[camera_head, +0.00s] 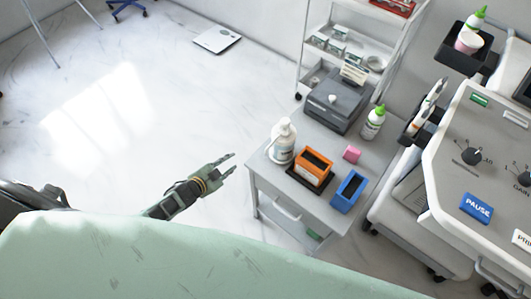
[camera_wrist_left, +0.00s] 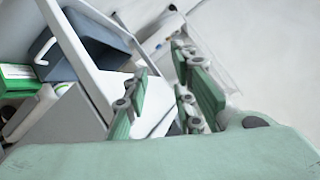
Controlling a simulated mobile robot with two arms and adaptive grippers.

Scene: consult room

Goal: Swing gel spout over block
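A white pump bottle (camera_head: 282,146) stands upright near the left edge of the small grey table (camera_head: 331,207); its pump head is on top, but the spout's direction is too small to tell. A small pink block (camera_head: 352,154) lies on the table, to the right of and apart from the bottle. My left gripper (camera_head: 234,162) is open and empty, left of the table and apart from the bottle. In the left wrist view its two green fingers (camera_wrist_left: 162,62) are spread with nothing between them. My right gripper is not in view.
An orange bin (camera_head: 312,170) and a blue bin (camera_head: 349,191) stand between bottle and table front. A grey device (camera_head: 337,103) and a green-capped bottle (camera_head: 373,124) stand behind. A shelf cart (camera_head: 331,46) and a console (camera_head: 470,160) flank the table.

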